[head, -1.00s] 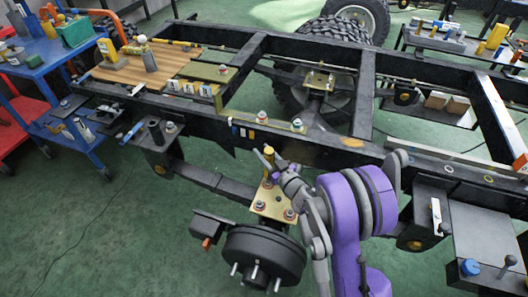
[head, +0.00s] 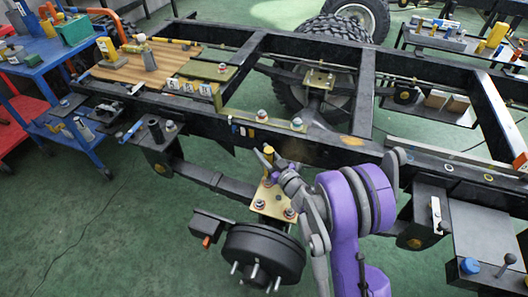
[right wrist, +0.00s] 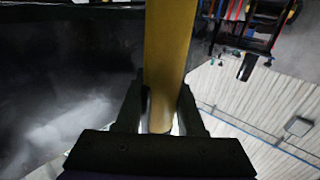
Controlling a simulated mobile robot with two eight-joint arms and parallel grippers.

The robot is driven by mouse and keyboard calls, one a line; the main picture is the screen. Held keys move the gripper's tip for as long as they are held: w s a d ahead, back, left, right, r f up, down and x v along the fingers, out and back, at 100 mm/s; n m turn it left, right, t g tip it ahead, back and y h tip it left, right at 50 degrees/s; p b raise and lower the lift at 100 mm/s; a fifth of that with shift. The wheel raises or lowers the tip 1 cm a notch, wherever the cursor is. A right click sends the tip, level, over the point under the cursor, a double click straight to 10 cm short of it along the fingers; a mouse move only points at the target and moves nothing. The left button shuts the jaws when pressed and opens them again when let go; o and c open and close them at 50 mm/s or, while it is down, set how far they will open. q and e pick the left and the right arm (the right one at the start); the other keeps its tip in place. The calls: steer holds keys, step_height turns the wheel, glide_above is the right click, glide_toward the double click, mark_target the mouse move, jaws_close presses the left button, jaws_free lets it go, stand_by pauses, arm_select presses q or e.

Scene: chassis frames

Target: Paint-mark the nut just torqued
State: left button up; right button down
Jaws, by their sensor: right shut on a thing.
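My right gripper (head: 274,167) is shut on a yellow paint marker (head: 268,153), held roughly upright above the far part of a brass-coloured plate (head: 272,208). In the right wrist view the yellow barrel (right wrist: 170,50) runs between the two fingers (right wrist: 162,110); its tip is hidden. The plate sits behind the black hub drum and carries nuts, with one near nut (head: 259,205) on the left and another (head: 289,213) on the right. The far nuts are partly hidden by my gripper. I cannot tell whether the marker touches a nut. My left gripper is out of view.
The black chassis rail (head: 330,150) runs just behind my right gripper. The hub drum (head: 262,254) with studs stands in front of the plate. A wooden board (head: 150,68) with tools lies on the frame, and a blue cart (head: 45,60) stands at left. Green floor is clear at lower left.

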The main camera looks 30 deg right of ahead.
steer(key=shift+f, duration=0.3)
stand_by(0.5)
steer(key=shift+r, duration=0.1)
stand_by(1.4)
steer(key=shift+r+p, duration=0.1)
steer(key=shift+p, duration=0.3)
steer(key=shift+r+p, duration=0.65)
steer(key=shift+r, duration=0.15)
steer(key=shift+r+p, duration=1.65)
steer(key=shift+r, duration=0.85)
